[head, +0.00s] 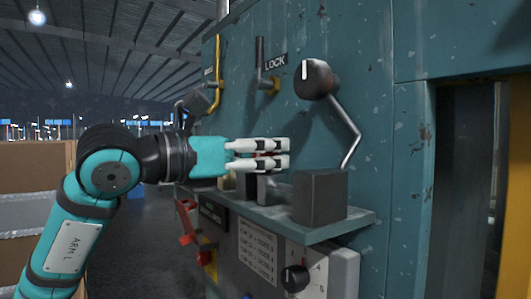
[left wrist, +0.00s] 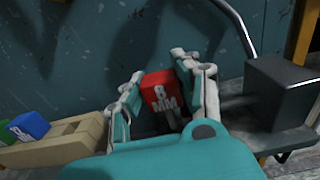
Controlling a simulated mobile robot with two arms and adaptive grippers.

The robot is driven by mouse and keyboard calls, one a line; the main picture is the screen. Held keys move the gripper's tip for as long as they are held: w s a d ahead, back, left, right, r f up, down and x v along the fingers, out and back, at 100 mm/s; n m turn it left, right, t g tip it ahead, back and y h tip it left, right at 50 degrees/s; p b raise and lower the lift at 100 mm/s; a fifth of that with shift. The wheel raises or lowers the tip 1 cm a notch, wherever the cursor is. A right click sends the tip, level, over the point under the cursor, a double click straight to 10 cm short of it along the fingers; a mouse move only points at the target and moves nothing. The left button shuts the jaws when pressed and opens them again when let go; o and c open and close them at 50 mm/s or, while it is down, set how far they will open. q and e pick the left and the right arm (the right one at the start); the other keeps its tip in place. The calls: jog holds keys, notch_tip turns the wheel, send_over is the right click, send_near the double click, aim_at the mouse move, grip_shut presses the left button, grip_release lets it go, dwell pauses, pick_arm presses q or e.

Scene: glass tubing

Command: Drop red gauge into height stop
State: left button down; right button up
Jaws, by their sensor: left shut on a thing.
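My left gripper (head: 266,154) reaches in from the left above the small shelf, its fingers pointing right. In the left wrist view, its fingers (left wrist: 157,75) are on both sides of the red gauge (left wrist: 158,88), a red block marked "8 MM". The gripper is shut on it; in the head view the fingers hide most of it. A grey metal piece stands on the shelf below the fingers; I cannot tell whether it is the height stop. The right gripper is not in view.
A dark block (head: 320,196) stands on the shelf (head: 338,224), right of the gripper. A bent metal rod (head: 347,125) runs from a black knob (head: 313,79) down towards it. A pale rack (left wrist: 70,139) with blue (left wrist: 29,124) and green gauges shows in the left wrist view.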

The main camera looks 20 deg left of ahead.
pick_arm(q)
jog(key=shift+f, duration=0.2)
jog(key=c, duration=0.9)
grip_release()
jog(key=shift+o, duration=0.2)
jog(key=shift+s+a, duration=0.1)
jog(key=v, duration=1.1)
jog(key=shift+s+a, duration=0.3)
